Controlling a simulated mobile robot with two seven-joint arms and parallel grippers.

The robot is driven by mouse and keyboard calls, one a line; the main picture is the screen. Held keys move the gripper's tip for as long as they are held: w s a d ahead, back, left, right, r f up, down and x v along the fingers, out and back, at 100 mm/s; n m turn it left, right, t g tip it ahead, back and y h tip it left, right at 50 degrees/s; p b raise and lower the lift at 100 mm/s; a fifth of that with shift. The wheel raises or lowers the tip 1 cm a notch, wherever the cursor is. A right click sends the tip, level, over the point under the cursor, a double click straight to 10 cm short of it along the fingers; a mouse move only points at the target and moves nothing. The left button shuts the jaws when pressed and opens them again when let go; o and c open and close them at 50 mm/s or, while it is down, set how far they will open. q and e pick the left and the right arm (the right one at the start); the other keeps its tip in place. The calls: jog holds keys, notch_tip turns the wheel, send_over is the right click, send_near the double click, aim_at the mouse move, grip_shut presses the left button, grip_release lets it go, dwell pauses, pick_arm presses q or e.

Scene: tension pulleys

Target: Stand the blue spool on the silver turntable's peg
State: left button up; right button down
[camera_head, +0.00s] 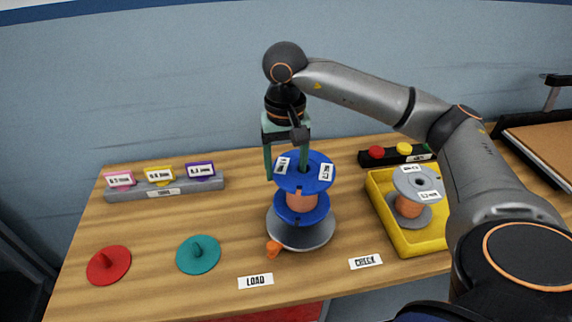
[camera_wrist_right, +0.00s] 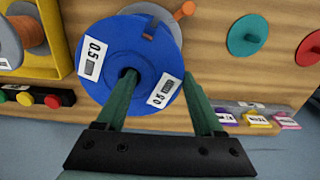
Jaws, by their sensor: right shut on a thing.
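The blue spool (camera_head: 302,207), with blue flanges, a copper-coloured winding and "0.5" labels, is upright over the silver turntable (camera_head: 318,238). The spool (camera_wrist_right: 112,42) also shows in the right wrist view. My right gripper (camera_head: 287,172) is shut on its upper flange, one finger in the centre hole and the other outside the rim. The turntable is a grey disc with an orange knob (camera_head: 273,248) at its front left. Its peg is hidden by the spool, and I cannot tell whether the spool rests on the disc. My left gripper is not in view.
A yellow tray (camera_head: 403,246) holding a grey spool (camera_head: 409,207) is at right. A red pegged disc (camera_head: 109,266) and a teal one (camera_head: 199,256) are at left. Behind stand a grey tag rack (camera_head: 165,190) and a black button box (camera_head: 391,155). LOAD and CHECK labels lie in front.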

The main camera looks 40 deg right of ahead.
jog(key=shift+f+b, duration=0.5)
jog(key=shift+f, duration=0.1)
jog(key=shift+f, duration=0.2)
dwell(0.6)
jog(key=shift+f+b, duration=1.3)
jog(key=shift+b, duration=0.1)
dwell(0.4)
jog(key=shift+f+b, duration=0.8)
jog(key=shift+f, duration=0.1)
jog(key=shift+f, duration=0.15)
grip_release()
